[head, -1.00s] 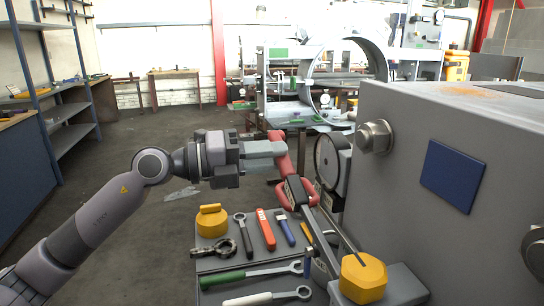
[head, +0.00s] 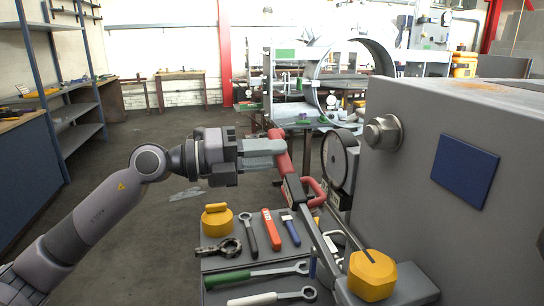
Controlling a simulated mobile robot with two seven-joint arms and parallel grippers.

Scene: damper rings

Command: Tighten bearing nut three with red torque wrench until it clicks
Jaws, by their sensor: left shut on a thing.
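My left gripper (head: 268,154) is shut on the red handle of the torque wrench (head: 281,153), near its upper end. The wrench slants down and right, with a dark middle part and a grey shaft (head: 320,236), toward a yellow hexagonal block (head: 372,274). I cannot tell what the wrench's far end touches. My right gripper is out of view.
A grey tool board (head: 225,266) below carries a green-handled wrench (head: 232,277), an orange tool (head: 271,229), a second yellow piece (head: 216,220) and other tools. A round dial (head: 337,160) stands beside the housing. The floor at left is open.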

